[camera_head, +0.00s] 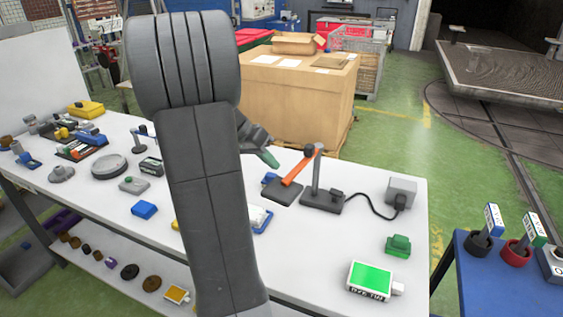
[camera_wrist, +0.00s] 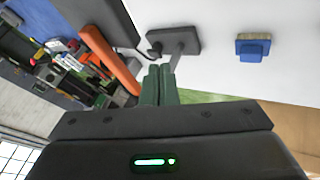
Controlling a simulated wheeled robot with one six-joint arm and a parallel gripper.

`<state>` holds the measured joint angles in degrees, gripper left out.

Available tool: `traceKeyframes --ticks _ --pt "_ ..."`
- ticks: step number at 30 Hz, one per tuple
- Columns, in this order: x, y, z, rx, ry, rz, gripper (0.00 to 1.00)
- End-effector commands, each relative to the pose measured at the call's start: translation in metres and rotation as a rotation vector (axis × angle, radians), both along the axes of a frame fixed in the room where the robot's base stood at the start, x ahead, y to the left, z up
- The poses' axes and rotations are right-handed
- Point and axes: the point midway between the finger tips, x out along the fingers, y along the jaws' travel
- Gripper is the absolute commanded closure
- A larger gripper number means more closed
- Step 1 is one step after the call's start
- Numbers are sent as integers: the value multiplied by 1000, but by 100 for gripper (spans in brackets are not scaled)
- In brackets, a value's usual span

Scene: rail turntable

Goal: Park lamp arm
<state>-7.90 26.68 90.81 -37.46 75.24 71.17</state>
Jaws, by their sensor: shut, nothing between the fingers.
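The lamp stands on the white bench, with a dark base (camera_head: 322,203), an upright grey post (camera_head: 317,172) and an orange arm (camera_head: 297,168). The orange arm slopes down left from the post toward a dark square plate (camera_head: 281,191). In the wrist view the orange arm (camera_wrist: 108,60) lies just left of my fingers, and the lamp base (camera_wrist: 173,34) is beyond them. My gripper (camera_head: 271,159) is shut and empty, its green fingertips left of the orange arm in the head view. It also shows in the wrist view (camera_wrist: 158,72). I cannot tell whether it touches the lamp.
A black cable runs from the lamp to a grey box (camera_head: 401,188). A green block (camera_head: 397,245) and a green-screened device (camera_head: 370,281) are at the bench's right. Several small items crowd its left. A large cardboard box (camera_head: 290,90) stands behind the bench.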

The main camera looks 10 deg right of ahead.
Motion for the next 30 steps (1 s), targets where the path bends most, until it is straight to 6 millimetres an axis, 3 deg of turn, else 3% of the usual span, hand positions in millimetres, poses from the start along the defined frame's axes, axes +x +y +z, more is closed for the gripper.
traceKeyframes --ticks 8,30 --pt "-23 -24 4 1 -2 -2 100" --pt "-36 -33 0 0 -4 72 100"
